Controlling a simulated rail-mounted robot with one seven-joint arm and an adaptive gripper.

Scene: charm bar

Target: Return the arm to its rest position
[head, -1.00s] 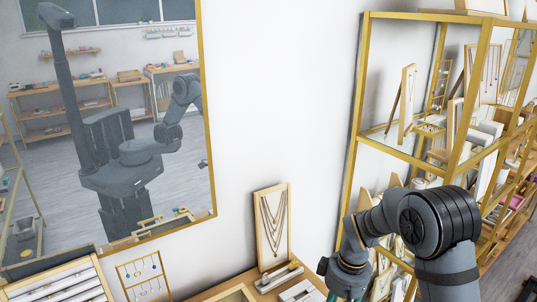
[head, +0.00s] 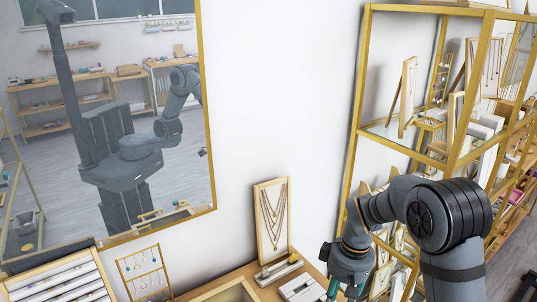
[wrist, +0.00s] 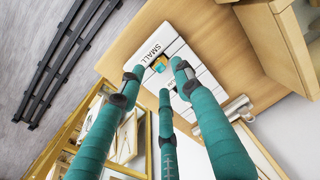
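My arm is at the lower right of the head view, bent in front of the gold shelf unit. My gripper (head: 345,288) hangs at the bottom edge there, with only the upper part of its teal fingers showing. Beyond the fingertips is a white slotted tray (wrist: 178,52) marked "SMALL" on a wooden counter. A small teal and gold piece (wrist: 158,65) lies on that tray, apart from the fingers as far as I can tell.
A gold-framed glass shelf unit (head: 362,95) with displays stands right beside my arm. A necklace board (head: 272,222) and white ring holders (head: 298,288) stand on the counter (head: 235,275). A large mirror (head: 208,110) hangs at left. An earring rack (head: 143,272) stands below it.

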